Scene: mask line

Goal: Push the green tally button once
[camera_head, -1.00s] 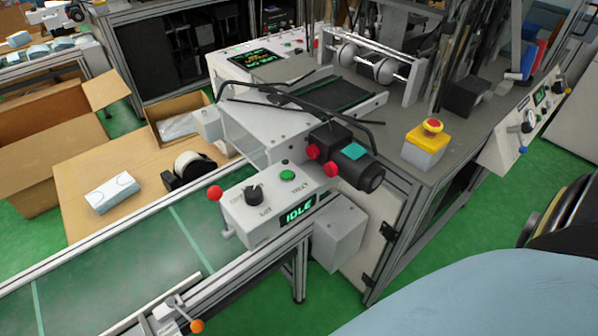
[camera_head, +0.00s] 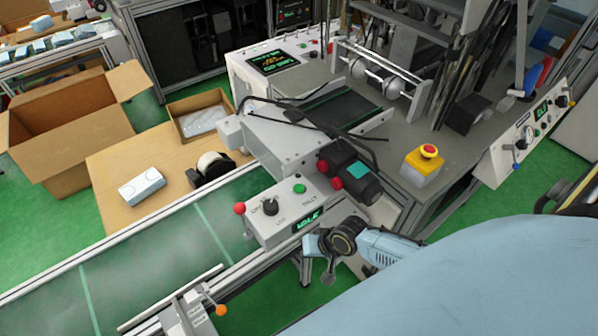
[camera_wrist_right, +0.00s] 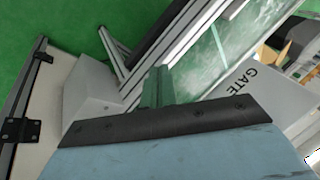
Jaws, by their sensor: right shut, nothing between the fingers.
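The green tally button (camera_head: 299,188) sits on top of the white control box (camera_head: 262,230), beside a black selector knob (camera_head: 270,206). The box's green display (camera_head: 309,220) reads IDLE. My right arm's wrist (camera_head: 343,237) is just in front of and below the box, to the right of its display, apart from the button. In the right wrist view my right gripper (camera_wrist_right: 156,80) is shut and empty, its greenish fingers partly hidden behind the dark palm edge. The button cannot be made out in that view. My left gripper is not in view.
A red ball knob (camera_head: 239,208) stands at the box's left. A dark motor with red caps (camera_head: 345,178) is close to the right of the button. A conveyor (camera_head: 150,265) runs along the left. A yellow box with a red button (camera_head: 423,165) stands on the machine table.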

